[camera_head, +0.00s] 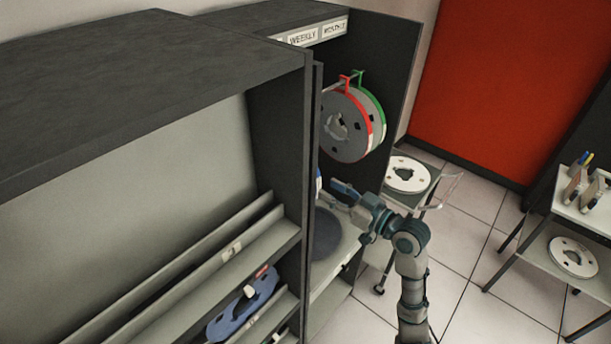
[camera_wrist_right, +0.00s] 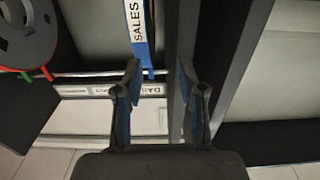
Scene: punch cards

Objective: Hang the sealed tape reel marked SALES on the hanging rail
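A blue band with a white SALES label (camera_wrist_right: 138,25) shows in the right wrist view; the reel's disc is out of that view. The band's blue end reaches the thin hanging rail (camera_wrist_right: 90,74) and appears to meet it, though I cannot tell whether it is hooked on. A sliver of blue and white, possibly the same band, shows beside the cabinet post in the head view (camera_head: 318,184). My right gripper (camera_head: 340,190) is inside the cabinet bay. Its fingers are apart (camera_wrist_right: 160,68), with the band's end near the left fingertip. My left gripper is out of view.
Red-edged (camera_head: 347,125) and green-edged reels (camera_head: 378,112) hang beneath the WEEKLY and MONTHLY signs (camera_head: 303,38). A dark upright post (camera_wrist_right: 178,60) stands close to my right gripper. A blue reel (camera_head: 240,308) sits in the lower rack. A cart holds a white reel (camera_head: 408,175).

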